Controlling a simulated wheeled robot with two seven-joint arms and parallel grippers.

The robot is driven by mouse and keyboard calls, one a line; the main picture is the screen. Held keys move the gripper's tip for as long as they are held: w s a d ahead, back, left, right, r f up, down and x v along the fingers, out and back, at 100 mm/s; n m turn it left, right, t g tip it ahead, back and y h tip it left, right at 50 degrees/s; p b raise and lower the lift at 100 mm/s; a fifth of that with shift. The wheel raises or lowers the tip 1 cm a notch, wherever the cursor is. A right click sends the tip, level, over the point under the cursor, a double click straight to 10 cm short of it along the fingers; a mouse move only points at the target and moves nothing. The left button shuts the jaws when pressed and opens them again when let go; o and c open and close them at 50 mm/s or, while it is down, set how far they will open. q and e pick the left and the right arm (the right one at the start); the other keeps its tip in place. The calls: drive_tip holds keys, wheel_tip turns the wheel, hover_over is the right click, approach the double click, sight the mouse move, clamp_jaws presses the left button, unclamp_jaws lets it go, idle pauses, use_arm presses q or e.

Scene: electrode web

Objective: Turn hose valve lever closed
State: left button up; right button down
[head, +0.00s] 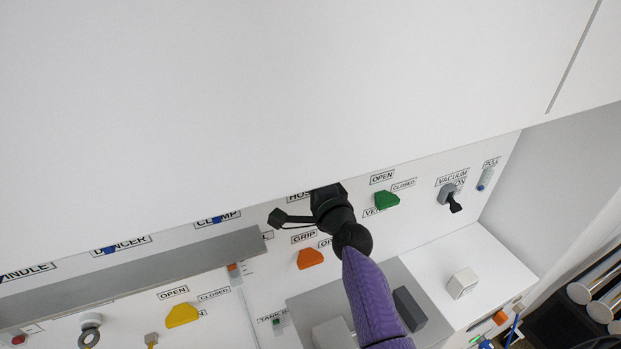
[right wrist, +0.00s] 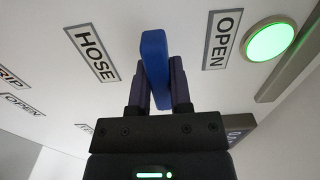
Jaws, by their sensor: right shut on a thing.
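The hose valve lever (right wrist: 154,52) is a blue bar on the white panel in the right wrist view. It stands between the HOSE label (right wrist: 91,53) and the OPEN label (right wrist: 222,40). My right gripper (right wrist: 159,88) has one dark finger on each side of the lever and is shut on it. In the head view my right gripper (head: 328,197) is up at the panel beside the partly covered HOSE label and hides the lever. My left gripper is not in view.
A green lit round lamp (right wrist: 268,42) is beside the OPEN label. In the head view a green lever (head: 386,200) and a grey vacuum switch (head: 448,193) are to the right of my gripper. An orange lever (head: 310,259) is below left. A white overhang fills the upper part.

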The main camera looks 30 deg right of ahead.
idle(0.4)
drive_tip(key=c, duration=0.5)
unclamp_jaws()
drive_tip(key=shift+c, duration=0.2)
drive_tip(key=shift+s, duration=0.1)
drive_tip(key=s, duration=0.9)
drive_tip(key=shift+s+a, duration=0.3)
drive_tip(key=shift+s, duration=0.05)
